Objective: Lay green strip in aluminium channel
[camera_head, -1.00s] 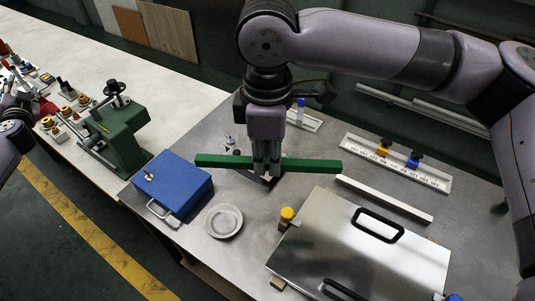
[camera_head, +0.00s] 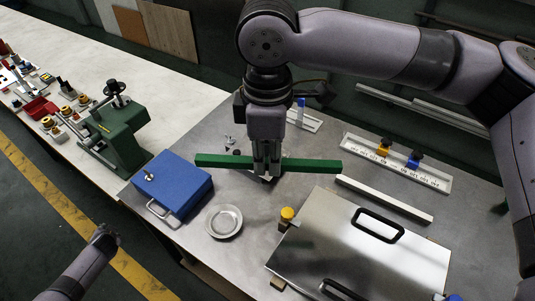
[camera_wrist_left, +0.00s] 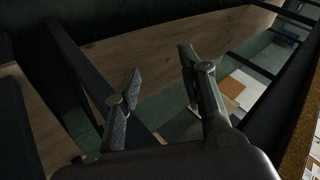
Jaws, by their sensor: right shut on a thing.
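The green strip (camera_head: 312,166) is a long straight bar lying crosswise in the head view. My right gripper (camera_head: 267,172) points down and is shut on it near its middle, over the steel table; the gap below the strip is hard to judge. A narrow pale bar (camera_head: 385,199), which looks like the aluminium channel, lies on the table to the right, apart from the strip's right end. My left gripper (camera_head: 106,238) is over the floor at lower left, away from the strip. In the left wrist view its two fingers (camera_wrist_left: 160,62) stand apart with nothing between them.
A blue box (camera_head: 175,182), a round dish (camera_head: 224,221) and a steel case (camera_head: 345,255) with black handles stand in front. A yellow-capped piece (camera_head: 286,216) is beside the case. A marked tray (camera_head: 360,146) with yellow and blue clamps lies behind the channel. A green machine (camera_head: 122,135) stands left.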

